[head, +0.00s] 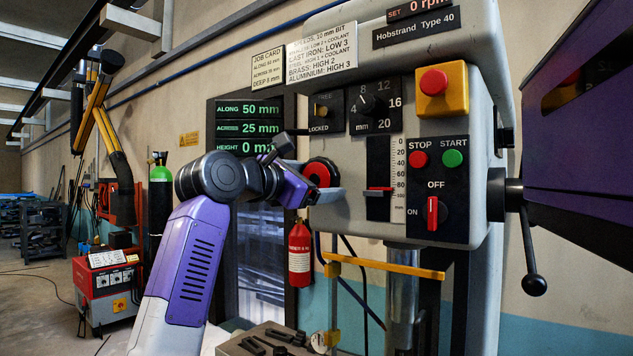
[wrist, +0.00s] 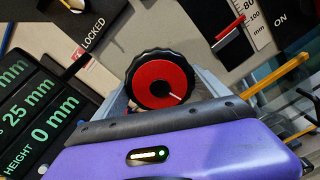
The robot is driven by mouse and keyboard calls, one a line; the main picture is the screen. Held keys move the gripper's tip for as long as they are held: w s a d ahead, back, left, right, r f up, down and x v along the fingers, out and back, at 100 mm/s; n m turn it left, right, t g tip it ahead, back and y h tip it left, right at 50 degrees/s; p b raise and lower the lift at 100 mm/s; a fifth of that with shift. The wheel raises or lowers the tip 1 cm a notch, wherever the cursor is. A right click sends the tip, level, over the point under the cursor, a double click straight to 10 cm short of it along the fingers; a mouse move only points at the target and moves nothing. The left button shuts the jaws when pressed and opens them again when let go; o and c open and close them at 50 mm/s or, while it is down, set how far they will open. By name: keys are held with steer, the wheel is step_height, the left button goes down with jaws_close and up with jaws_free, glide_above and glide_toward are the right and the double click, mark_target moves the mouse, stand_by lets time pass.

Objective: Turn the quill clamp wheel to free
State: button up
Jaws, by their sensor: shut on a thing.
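The quill clamp wheel is a black ribbed wheel with a red face (head: 318,173) on the front of the drill head. In the wrist view the wheel (wrist: 158,76) faces me, and a short white line on its face points to the lower right. My gripper (head: 325,185) is shut on the wheel, with a grey finger on either side of it; these also show in the wrist view (wrist: 165,85). A plate marked FREE and LOCKED (head: 325,128) is just above the wheel. Its small indicator is hard to read.
The red stop button (head: 433,80) and yellow bar (head: 385,266) are near. A green-lettered readout (head: 247,128) is on the left.

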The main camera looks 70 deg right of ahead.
steer(key=n, duration=0.4)
steer(key=shift+n, duration=0.3)
steer(key=n, duration=0.4)
steer(key=shift+n, duration=0.3)
steer(key=n, duration=0.4)
steer(key=shift+n, duration=0.3)
steer(key=n+p, duration=0.1)
steer(key=n, duration=0.3)
steer(key=shift+n, duration=0.3)
steer(key=n+p, duration=0.1)
steer(key=n, duration=0.2)
steer(key=shift+r+n, duration=0.15)
steer(key=shift+n, duration=0.15)
steer(key=n+p, duration=0.1)
steer(key=n, duration=0.2)
steer(key=shift+n+p, duration=0.3)
steer(key=n+p, duration=0.3)
steer(key=n, duration=0.2)
steer(key=shift+n+p, duration=0.8)
steer(key=shift+n, duration=0.4)
